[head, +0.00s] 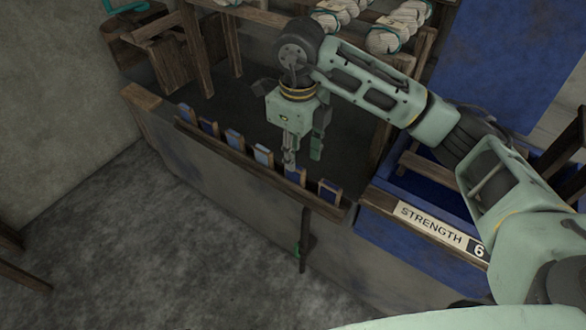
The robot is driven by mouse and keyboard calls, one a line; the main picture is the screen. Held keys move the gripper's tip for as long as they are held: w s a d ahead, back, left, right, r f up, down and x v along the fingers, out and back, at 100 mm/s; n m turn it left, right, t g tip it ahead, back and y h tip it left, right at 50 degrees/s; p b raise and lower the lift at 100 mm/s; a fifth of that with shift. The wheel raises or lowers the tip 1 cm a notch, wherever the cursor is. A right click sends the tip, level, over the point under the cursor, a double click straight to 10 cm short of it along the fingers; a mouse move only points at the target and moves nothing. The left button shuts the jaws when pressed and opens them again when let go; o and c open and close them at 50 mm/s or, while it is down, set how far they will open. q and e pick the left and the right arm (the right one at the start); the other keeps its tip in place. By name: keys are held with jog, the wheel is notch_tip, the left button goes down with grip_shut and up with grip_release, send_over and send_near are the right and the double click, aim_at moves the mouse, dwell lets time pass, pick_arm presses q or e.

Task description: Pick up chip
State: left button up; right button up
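Several blue chips with wooden backs stand in a row in a wooden rack (232,158) along the front edge of the loom bed. One is a lighter blue chip (263,156) near the middle. Another chip (296,176) stands just below my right gripper (303,158), and the end chip (329,190) is to its right. My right gripper points down with its two fingers apart and nothing seen between them. One finger overlaps the chip below it; I cannot tell whether they touch. My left gripper is not in view.
A panel labelled "STRENGTH 6" (440,229) is on the right, by a blue tray. Rolls of pale yarn (390,35) lie on the loom frame at the back. The grey floor (130,250) is open at left.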

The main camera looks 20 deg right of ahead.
aim_at(295, 175)
jog(key=f, duration=0.5)
jog(key=shift+w+a+f, duration=0.15)
jog(key=shift+w+f, duration=0.2)
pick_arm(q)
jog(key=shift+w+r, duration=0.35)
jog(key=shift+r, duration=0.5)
pick_arm(e)
grip_shut()
